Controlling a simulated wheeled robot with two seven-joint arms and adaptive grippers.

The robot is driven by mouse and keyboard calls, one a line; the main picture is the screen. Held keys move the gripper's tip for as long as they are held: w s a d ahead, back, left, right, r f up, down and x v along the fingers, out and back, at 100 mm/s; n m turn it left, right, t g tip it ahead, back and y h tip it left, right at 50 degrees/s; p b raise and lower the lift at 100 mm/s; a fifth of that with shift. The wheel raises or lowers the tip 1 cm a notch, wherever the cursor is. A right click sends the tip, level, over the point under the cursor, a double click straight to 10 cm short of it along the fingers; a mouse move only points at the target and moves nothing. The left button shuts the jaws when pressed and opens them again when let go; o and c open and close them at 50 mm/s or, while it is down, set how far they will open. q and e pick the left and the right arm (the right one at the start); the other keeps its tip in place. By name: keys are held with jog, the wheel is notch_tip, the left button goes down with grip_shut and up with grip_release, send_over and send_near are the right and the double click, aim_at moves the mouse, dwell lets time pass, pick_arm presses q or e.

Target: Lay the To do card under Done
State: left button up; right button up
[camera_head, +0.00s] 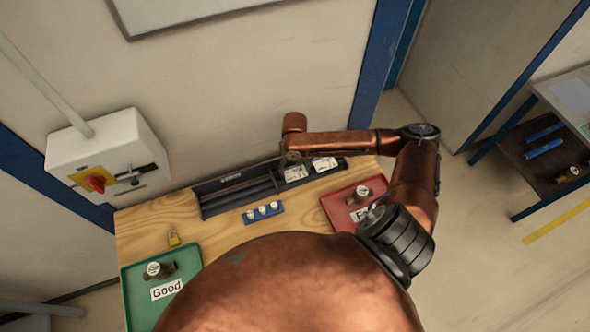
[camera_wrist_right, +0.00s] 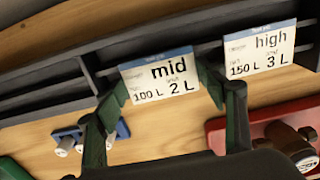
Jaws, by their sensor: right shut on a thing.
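A white card with a blue top strip reading "mid, 100 L, 2 L" (camera_wrist_right: 160,78) is between the fingers of my right gripper (camera_wrist_right: 161,92). The gripper is shut on it, at the dark rack. A second card reading "high, 150 L, 3 L" (camera_wrist_right: 261,52) stands in the rack to its right, apart from the fingers. In the head view the cards are at the right part of the dark rack (camera_head: 222,204), beside my right gripper (camera_head: 288,165), which is small and partly hidden by its wrist. The rack's headings are too small to read. My left gripper is not in view.
On the wooden table (camera_head: 150,222) are a blue holder (camera_head: 263,213) with white-topped pieces, a red tray (camera_head: 336,205) with a meter, and a green tray (camera_head: 136,302) labelled Good with another meter. The rack's left part looks empty.

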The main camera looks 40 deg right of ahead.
aim_at(295, 172)
jog(key=shift+f, duration=0.2)
jog(key=o, duration=0.8)
jog(key=shift+f, duration=0.15)
notch_tip(295, 172, up, 12)
jog(key=shift+r, duration=0.2)
dwell(0.5)
